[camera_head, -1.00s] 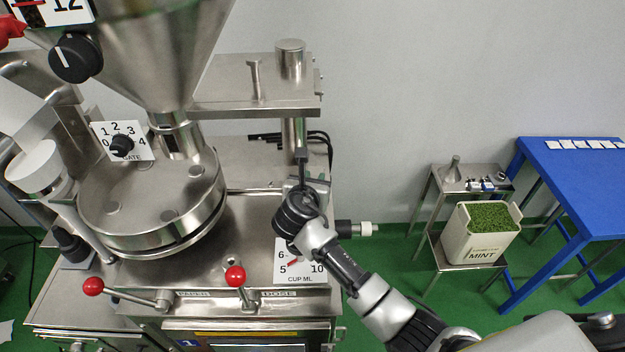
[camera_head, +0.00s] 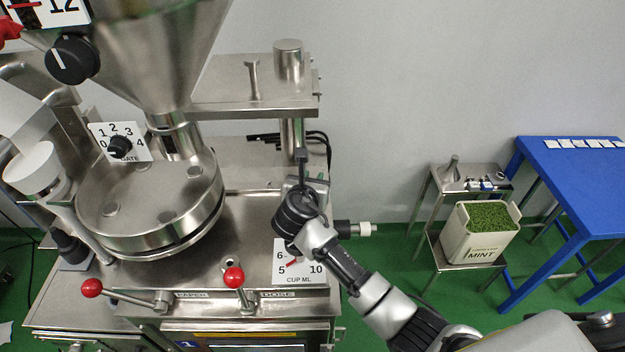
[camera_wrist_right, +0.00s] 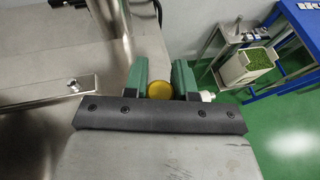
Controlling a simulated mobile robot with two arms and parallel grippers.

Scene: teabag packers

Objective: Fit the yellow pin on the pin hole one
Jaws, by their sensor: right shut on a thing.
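The yellow pin (camera_wrist_right: 160,90) shows as a round yellow end between the two green fingers of my right gripper (camera_wrist_right: 160,74) in the right wrist view. The gripper is shut on it. In the head view my right gripper (camera_head: 302,170) is at the right side of the steel machine, by a small metal bracket (camera_head: 316,190), above the CUP ML scale (camera_head: 299,262). The pin is hidden there by my wrist. I cannot make out pin hole one, nor whether the pin touches it. My left gripper is not in view.
A steel hopper (camera_head: 160,50) and round drum (camera_head: 150,205) stand left of my arm. Red-knobbed levers (camera_head: 233,277) are at the front. A white-tipped rod (camera_head: 365,229) sticks out on the right. A steel stand with a mint bin (camera_head: 480,240) and a blue table (camera_head: 575,185) are farther right.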

